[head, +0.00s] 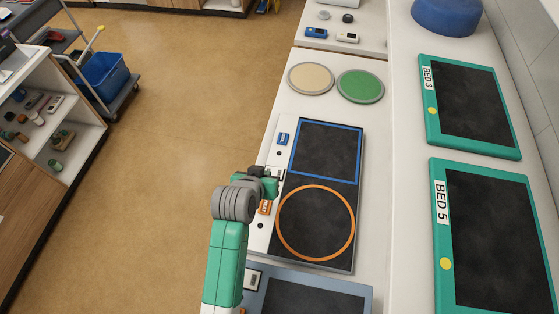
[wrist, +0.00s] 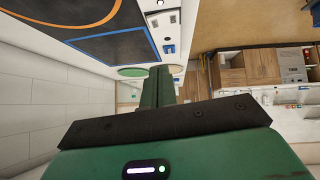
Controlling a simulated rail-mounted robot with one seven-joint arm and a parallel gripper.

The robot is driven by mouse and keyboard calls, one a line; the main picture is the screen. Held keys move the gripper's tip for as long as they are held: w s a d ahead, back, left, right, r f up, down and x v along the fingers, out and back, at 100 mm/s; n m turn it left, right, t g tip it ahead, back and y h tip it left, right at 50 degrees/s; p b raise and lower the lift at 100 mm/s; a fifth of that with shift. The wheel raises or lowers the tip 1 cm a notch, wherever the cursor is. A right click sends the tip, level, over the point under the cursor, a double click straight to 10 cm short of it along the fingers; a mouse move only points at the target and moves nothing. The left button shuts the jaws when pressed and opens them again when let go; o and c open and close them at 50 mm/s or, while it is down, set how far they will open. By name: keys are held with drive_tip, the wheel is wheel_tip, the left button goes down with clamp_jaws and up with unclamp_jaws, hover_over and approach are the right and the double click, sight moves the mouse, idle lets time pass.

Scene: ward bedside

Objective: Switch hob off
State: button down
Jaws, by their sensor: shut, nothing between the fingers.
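The hob (head: 319,187) is a dark panel on the white counter. It has a blue square zone (head: 325,151) and an orange ring zone (head: 315,223). A pale control strip on its left side carries a blue switch (head: 283,139) and an orange switch (head: 264,207), each with a small dark dot nearby. My gripper (head: 279,173) is over the strip, between the two switches and nearer the orange one, its fingers shut and empty. I cannot tell whether it touches anything. In the wrist view the shut fingers (wrist: 158,88) point toward the blue switch (wrist: 168,49).
A beige disc (head: 311,77) and a green disc (head: 360,86) lie beyond the hob. Teal-framed panels marked BED 3 (head: 470,105) and BED 5 (head: 487,240) are on the right. A blue-grey panel (head: 310,292) is in front of the hob. Open floor lies left.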

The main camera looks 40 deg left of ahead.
drive_tip(key=b, duration=0.1)
hover_over(279, 173)
drive_tip(key=s, duration=0.3)
drive_tip(key=f, duration=0.6)
drive_tip(key=shift+d+f, duration=0.3)
drive_tip(key=shift+f, duration=0.1)
drive_tip(key=f, duration=0.3)
drive_tip(key=shift+w+d+f, duration=0.15)
drive_tip(key=shift+w+f, duration=0.15)
drive_tip(key=shift+f, duration=0.25)
drive_tip(key=shift+d+f+b, duration=0.15)
drive_tip(key=shift+f+b, duration=0.15)
